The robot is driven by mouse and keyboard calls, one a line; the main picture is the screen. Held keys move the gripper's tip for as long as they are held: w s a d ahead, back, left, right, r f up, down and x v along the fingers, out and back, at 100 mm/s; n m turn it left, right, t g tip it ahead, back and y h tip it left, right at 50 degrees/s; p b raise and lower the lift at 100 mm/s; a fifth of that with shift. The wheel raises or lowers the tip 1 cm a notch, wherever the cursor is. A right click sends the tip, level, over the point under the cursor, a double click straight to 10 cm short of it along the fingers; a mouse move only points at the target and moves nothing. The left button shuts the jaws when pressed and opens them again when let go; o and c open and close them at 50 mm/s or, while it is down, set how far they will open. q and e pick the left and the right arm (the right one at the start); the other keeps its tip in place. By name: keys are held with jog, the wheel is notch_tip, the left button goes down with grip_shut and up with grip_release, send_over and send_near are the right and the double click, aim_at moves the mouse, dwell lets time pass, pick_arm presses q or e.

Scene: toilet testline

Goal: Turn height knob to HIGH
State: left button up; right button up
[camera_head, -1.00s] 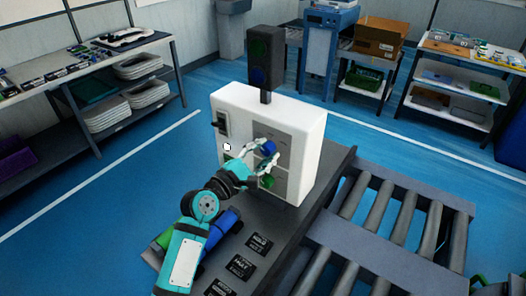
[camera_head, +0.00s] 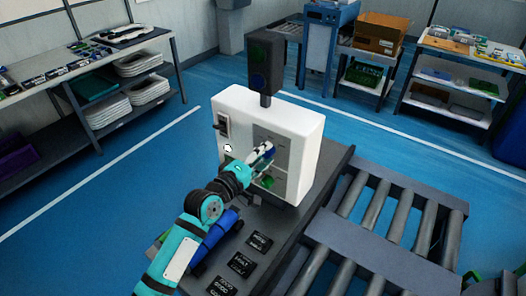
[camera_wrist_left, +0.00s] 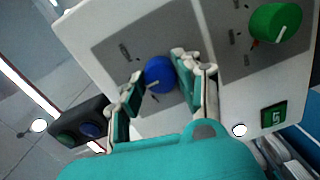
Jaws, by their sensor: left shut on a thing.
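The white control box (camera_head: 290,117) stands upright with a grey panel on its front. The panel carries a blue knob, which shows in the left wrist view (camera_wrist_left: 160,74) with a pale pointer line. A green knob (camera_head: 266,181) is below it, and it also shows in the left wrist view (camera_wrist_left: 274,22). My left gripper (camera_head: 264,152) is at the blue knob, shut on it, with one finger on each side in the left wrist view (camera_wrist_left: 157,70). The fingers partly hide the knob in the head view. The panel labels are too small to read. My right gripper is not in view.
A dark signal light (camera_head: 264,62) stands on the box top. A roller conveyor (camera_head: 385,205) lies to the right. Dark labelled plates (camera_head: 241,263) lie in front of the box. Shelves (camera_head: 150,65) stand at the back left. The blue floor between is clear.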

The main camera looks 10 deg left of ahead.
pick_arm(q)
jog(key=m+p, duration=0.3)
jog(key=m, duration=0.7)
jog(key=shift+y, duration=0.4)
jog(key=shift+f+m, duration=0.1)
jog(key=shift+m, duration=0.2)
jog(key=o, duration=1.1)
jog(key=shift+o, duration=0.2)
jog(key=shift+s, duration=0.2)
jog(key=f+v, duration=0.1)
jog(key=v, duration=1)
jog(key=shift+s+r, duration=0.35)
jog(key=shift+r, duration=0.05)
